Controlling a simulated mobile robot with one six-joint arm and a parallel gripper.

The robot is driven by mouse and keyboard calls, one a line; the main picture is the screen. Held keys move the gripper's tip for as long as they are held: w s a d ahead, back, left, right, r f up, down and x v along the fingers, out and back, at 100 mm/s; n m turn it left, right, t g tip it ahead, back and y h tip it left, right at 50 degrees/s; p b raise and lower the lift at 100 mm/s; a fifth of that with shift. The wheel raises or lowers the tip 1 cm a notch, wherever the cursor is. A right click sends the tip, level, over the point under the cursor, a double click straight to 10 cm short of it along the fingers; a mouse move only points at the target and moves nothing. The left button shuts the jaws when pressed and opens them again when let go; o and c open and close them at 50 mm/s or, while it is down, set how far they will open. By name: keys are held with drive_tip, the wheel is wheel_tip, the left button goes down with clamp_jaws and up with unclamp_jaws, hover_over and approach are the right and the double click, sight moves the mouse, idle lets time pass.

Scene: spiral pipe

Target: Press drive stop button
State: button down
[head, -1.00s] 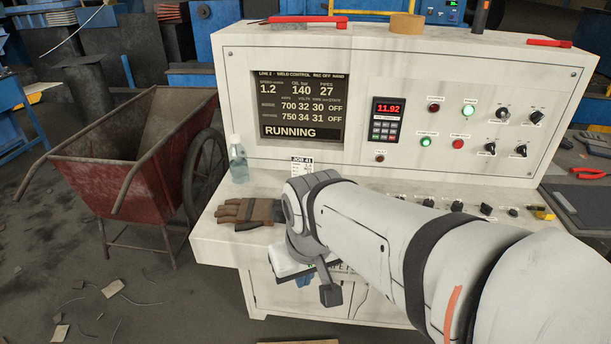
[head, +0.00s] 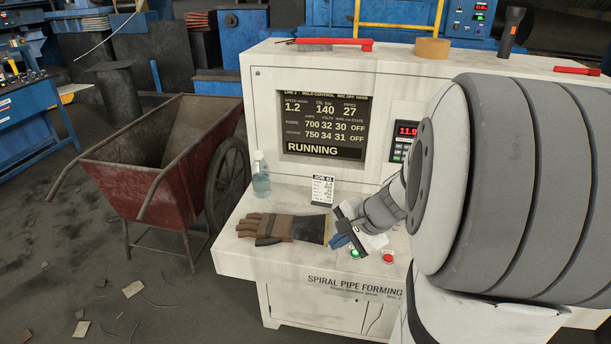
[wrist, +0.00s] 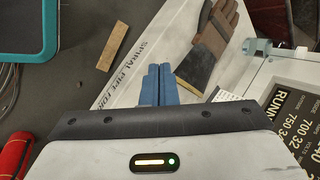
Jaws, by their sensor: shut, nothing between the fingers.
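A lit green button (head: 354,253) and a red button (head: 388,257) sit side by side near the front edge of the console's desk in the head view. Their labels are too small to read, so I cannot tell for certain which is the drive stop button. My gripper (head: 338,241) is just left of the green button and farther from the red one. Whether its tips touch the desk is unclear. In the wrist view its blue fingers (wrist: 157,85) are shut together and empty. Neither button shows in the wrist view.
A work glove (head: 275,229) lies left of my gripper, close by. A clear bottle (head: 261,175) and a job card (head: 322,190) stand behind it. The screen (head: 325,122) reads RUNNING. A red wheelbarrow (head: 165,170) stands left. My arm hides the console's right side.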

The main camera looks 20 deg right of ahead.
drive_tip(key=w+d+m+t+p, duration=0.1)
drive_tip(key=w+d+m+t, duration=0.1)
drive_tip(key=d+m, duration=0.6)
drive_tip(key=m+t+h, duration=0.2)
drive_tip(key=m, duration=0.1)
hover_over(392, 259)
drive_tip(key=shift+f+p, duration=0.35)
drive_tip(key=shift+f, duration=0.55)
drive_tip(key=shift+f, duration=0.15)
wheel_tip(392, 259, down, 7)
drive_tip(key=b, duration=0.6)
drive_tip(key=shift+f, duration=0.1)
drive_tip(key=shift+f+b, duration=0.65)
drive_tip(key=shift+b, duration=0.1)
drive_tip(key=shift+f, duration=0.1)
drive_tip(key=shift+f+b, duration=0.3)
drive_tip(key=shift+b, duration=0.3)
